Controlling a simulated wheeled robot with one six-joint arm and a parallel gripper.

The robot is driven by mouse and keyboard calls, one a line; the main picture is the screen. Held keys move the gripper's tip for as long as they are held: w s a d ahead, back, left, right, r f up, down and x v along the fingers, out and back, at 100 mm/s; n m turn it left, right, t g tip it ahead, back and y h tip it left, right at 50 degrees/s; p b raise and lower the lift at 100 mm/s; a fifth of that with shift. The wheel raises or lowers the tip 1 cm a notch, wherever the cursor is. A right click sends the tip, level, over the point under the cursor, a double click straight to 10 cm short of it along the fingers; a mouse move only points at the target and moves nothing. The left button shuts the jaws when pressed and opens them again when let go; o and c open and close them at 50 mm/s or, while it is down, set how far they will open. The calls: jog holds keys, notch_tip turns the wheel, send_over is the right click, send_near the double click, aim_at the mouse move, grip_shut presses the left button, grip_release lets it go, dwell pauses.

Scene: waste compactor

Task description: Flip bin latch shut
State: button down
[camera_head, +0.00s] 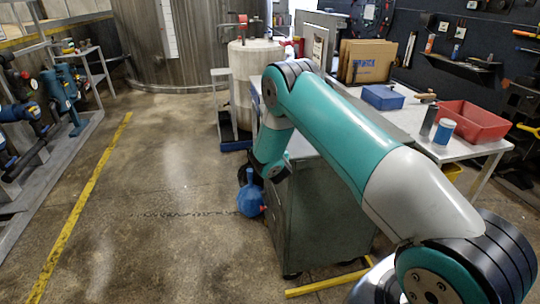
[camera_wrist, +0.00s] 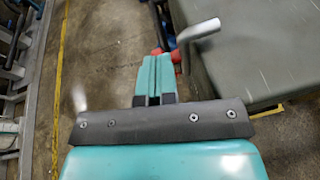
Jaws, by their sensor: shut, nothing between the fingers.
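In the wrist view my gripper (camera_wrist: 156,78) is shut, its two teal fingers side by side with nothing between them. A bent silver lever (camera_wrist: 200,30), apparently the latch, stands just beyond and to the right of the fingertips. A red part (camera_wrist: 176,57) shows at its lower end, close to the fingers; I cannot tell whether they touch. The grey-green bin (camera_wrist: 265,50) lies to the right, and the lever is at its left edge. In the head view the bin (camera_head: 322,215) stands beneath my arm, and the latch and fingertips cannot be made out.
A blue round object (camera_head: 250,200) with a red bit is beside the bin's left side. A worktable with a red tray (camera_head: 470,121) and a blue box (camera_head: 383,97) stands at right. Pipework (camera_head: 66,92) lines the left. The floor (camera_head: 165,190) between is clear.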

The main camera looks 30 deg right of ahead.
jog(key=shift+w+a, duration=0.1)
jog(key=shift+w, duration=0.1)
dwell(0.4)
jog(key=s+a+r+b, duration=0.2)
jog(key=s+a+r, duration=0.3)
jog(key=s+r, duration=0.3)
jog(key=shift+s+r, duration=0.35)
dwell(0.4)
